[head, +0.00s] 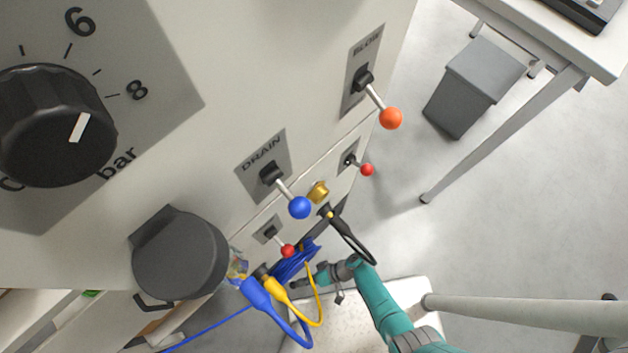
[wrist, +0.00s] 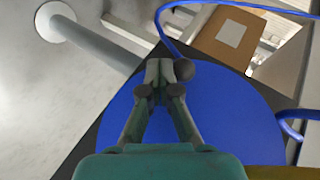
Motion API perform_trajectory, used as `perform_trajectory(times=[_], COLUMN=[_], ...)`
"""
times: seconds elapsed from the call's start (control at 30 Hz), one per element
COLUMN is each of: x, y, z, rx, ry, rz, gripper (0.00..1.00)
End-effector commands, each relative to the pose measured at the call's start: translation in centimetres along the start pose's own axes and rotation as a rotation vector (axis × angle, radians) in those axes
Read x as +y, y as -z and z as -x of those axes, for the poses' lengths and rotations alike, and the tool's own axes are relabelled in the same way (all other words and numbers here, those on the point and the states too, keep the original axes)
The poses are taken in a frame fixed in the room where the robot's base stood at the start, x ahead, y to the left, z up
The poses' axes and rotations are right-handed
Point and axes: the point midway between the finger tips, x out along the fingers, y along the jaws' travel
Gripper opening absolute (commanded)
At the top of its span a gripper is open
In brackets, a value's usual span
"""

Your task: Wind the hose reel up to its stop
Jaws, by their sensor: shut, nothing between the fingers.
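The hose reel shows in the wrist view as a large flat blue disc (wrist: 225,115) with a blue hose (wrist: 163,22) curving away from it. In the head view, blue coils (head: 292,264) sit low beside the panel. My gripper (wrist: 159,68) is shut and empty, in front of the blue disc. A dark round knob (wrist: 184,69) lies just right of its fingertips; I cannot tell whether they touch. In the head view my gripper (head: 308,281) is right of the coils, small and partly hard to make out. No stop can be made out.
The pale panel (head: 225,60) carries a black dial (head: 58,125), a blue-balled DRAIN lever (head: 299,208), an orange-balled BLOW lever (head: 390,118) and two red-balled levers. Blue and yellow hoses (head: 275,287) hang near my gripper. A grey bin (head: 470,85) stands by a table at right.

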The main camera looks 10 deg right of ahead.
Motion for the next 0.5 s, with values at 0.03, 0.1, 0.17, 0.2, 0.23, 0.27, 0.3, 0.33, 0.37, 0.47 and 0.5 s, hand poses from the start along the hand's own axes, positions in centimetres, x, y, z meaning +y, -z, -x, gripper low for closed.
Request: perform_trajectory(times=[0.03, 0.1, 0.17, 0.2, 0.23, 0.27, 0.3, 0.33, 0.37, 0.47, 0.5], x=[-0.2, -0.5, -0.7, -0.8, -0.9, -0.9, -1.1, -1.1, -1.2, -1.4, -1.5], y=[-0.1, -0.1, -0.2, -0.2, -0.2, -0.2, -0.2, -0.2, -0.2, -0.2, -0.1], z=[-0.1, -0.2, -0.3, -0.3, -0.4, -0.4, -0.4, -0.4, -0.5, -0.5, -0.6], rx=[-0.001, -0.001, -0.001, -0.001, 0.0, 0.0, 0.0, 0.0, -0.001, 0.0, 0.001], ry=[0.0, 0.0, 0.0, 0.0, 0.0, 0.0, 0.0, 0.0, 0.0, 0.003, 0.02], rz=[0.001, 0.001, 0.0, -0.001, 0.0, 0.0, 0.001, 0.001, 0.001, -0.002, -0.011], gripper=[0.0, 0.0, 0.0, 0.0, 0.0, 0.0, 0.0, 0.0, 0.0, 0.0, 0.0])
